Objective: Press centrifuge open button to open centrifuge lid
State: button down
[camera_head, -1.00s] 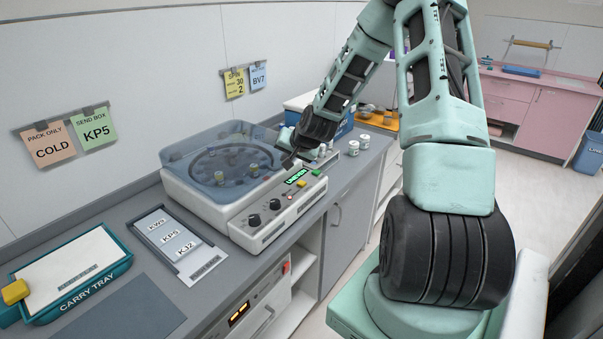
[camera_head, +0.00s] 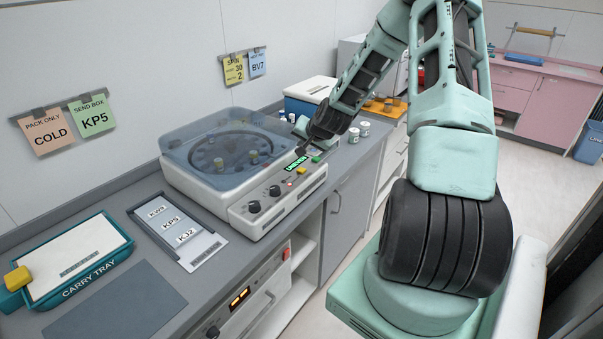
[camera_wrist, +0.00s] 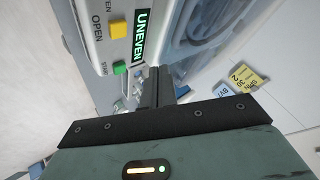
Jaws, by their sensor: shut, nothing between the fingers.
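The white centrifuge (camera_head: 205,195) stands on the grey counter, its clear bluish lid (camera_head: 190,150) down over the rotor. Capped tubes show through the lid. The yellow button (camera_head: 302,170) is on its front panel; in the wrist view this button (camera_wrist: 118,30) is labelled OPEN. A green button (camera_wrist: 119,67) is beside it, and the green display (camera_wrist: 140,35) reads UNEVEN. My gripper (camera_head: 299,152) is above the panel's right end, close to the display. In the wrist view its fingers (camera_wrist: 157,78) are together and empty, beside the green button and apart from the yellow one.
White-lidded jars (camera_head: 358,130) and a blue box with a white lid (camera_head: 308,92) stand behind my gripper. A card rack (camera_head: 195,250) and the carry tray (camera_head: 112,268) lie to the left. Black knobs (camera_head: 254,207) are on the centrifuge's front.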

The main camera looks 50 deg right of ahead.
aim_at(303, 171)
notch_tip(303, 171, down, 7)
jog(key=b, duration=0.4)
jog(key=shift+r, duration=0.2)
jog(key=shift+f, duration=0.1)
dwell(1.6)
jog(key=shift+f+b, duration=0.3)
jog(key=shift+b, duration=0.2)
jog(key=shift+f+b, duration=0.4)
jog(key=shift+f, duration=0.15)
dwell(0.4)
jog(key=shift+r, duration=0.15)
jog(key=shift+r+p, duration=0.65)
jog(key=shift+r, duration=0.15)
jog(key=shift+r+p, duration=1.85)
jog(key=shift+r, duration=0.75)
